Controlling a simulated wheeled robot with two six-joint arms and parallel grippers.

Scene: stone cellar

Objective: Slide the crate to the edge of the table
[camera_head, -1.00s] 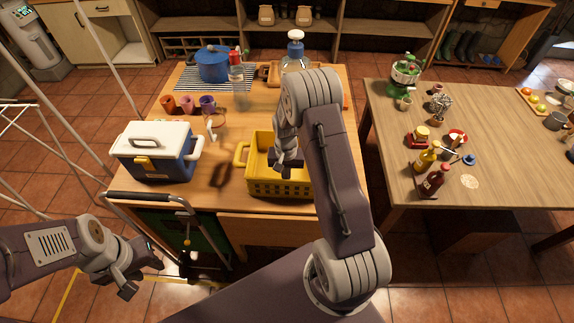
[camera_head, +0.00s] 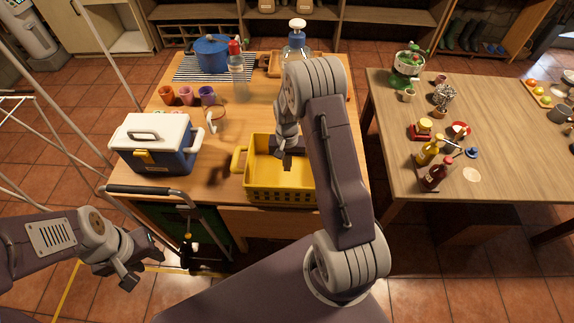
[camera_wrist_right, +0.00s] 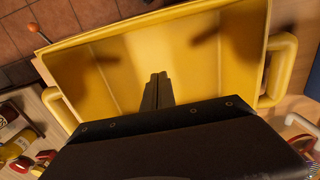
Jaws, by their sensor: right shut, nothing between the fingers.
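The yellow crate (camera_head: 290,190) stands upright at the front of the wooden table (camera_head: 215,178), its front side close to the table's front edge. It looks empty, and a handle sticks out on its left. Its inside and both handles show in the right wrist view (camera_wrist_right: 115,70). My right gripper (camera_head: 283,157) is shut and empty, reaching down at the crate's back side. Its fingers (camera_wrist_right: 157,88) show against the crate's yellow inside; I cannot tell whether they touch it. My right forearm hides the crate's right end. My left gripper (camera_head: 143,268) is open and empty, low beside the table.
A white and blue cooler (camera_head: 155,145) stands left of the crate. Behind are cups (camera_head: 187,96), a mug (camera_head: 215,118), a blue pot (camera_head: 212,55) and bottles (camera_head: 237,72). A second table (camera_head: 510,160) with bottles stands right, across a gap.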

